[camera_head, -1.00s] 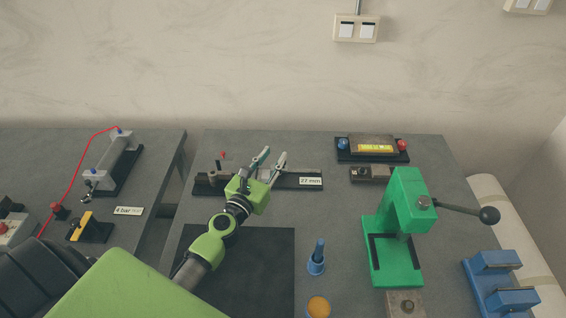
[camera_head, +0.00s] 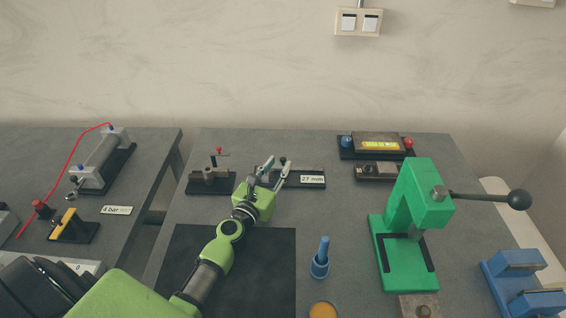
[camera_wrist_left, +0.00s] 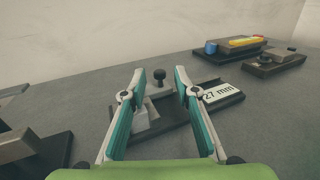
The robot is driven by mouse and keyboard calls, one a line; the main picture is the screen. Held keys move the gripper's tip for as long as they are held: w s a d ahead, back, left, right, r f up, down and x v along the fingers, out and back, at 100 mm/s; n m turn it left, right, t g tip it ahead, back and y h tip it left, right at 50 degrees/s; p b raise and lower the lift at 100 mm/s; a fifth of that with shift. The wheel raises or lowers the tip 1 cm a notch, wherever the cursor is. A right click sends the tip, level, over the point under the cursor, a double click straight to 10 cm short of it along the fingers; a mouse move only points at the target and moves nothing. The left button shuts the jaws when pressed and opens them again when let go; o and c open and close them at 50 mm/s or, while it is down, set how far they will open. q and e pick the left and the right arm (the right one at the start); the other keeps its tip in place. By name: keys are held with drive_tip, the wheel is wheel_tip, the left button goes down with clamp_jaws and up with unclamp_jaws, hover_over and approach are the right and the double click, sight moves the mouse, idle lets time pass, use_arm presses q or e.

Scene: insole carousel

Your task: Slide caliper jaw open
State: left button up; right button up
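The likely caliper is a dark base with a "27 mm" label (camera_head: 312,180) at the back of the table, partly hidden by my gripper in the head view. In the left wrist view the base (camera_wrist_left: 180,112) carries a small black knob (camera_wrist_left: 159,77) and a light grey block (camera_wrist_left: 148,117), which the left finger partly covers. My left gripper (camera_head: 274,168) is open over the left part of this base. In the left wrist view its two teal fingers (camera_wrist_left: 157,82) stand apart, with the knob showing between them. I cannot tell any contact. My right gripper is not in view.
A dark fixture with a grey cylinder and red-tipped pin (camera_head: 210,180) stands left of the gripper. A green press (camera_head: 405,235) with a long lever is to the right. A dark mat (camera_head: 260,270) lies under my arm.

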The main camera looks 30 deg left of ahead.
sight(282, 160)
use_arm(q)
drive_tip(key=w, duration=0.4)
drive_tip(key=shift+a+f, duration=0.15)
drive_tip(key=shift+f, duration=0.05)
drive_tip(key=shift+w+r, duration=0.1)
drive_tip(key=shift+w, duration=0.15)
clamp_jaws()
drive_tip(key=shift+w+d, duration=0.4)
drive_tip(key=shift+d, duration=0.5)
drive_tip(key=shift+w+d, duration=0.4)
drive_tip(key=shift+d, duration=0.45)
unclamp_jaws()
drive_tip(key=shift+d, duration=0.1)
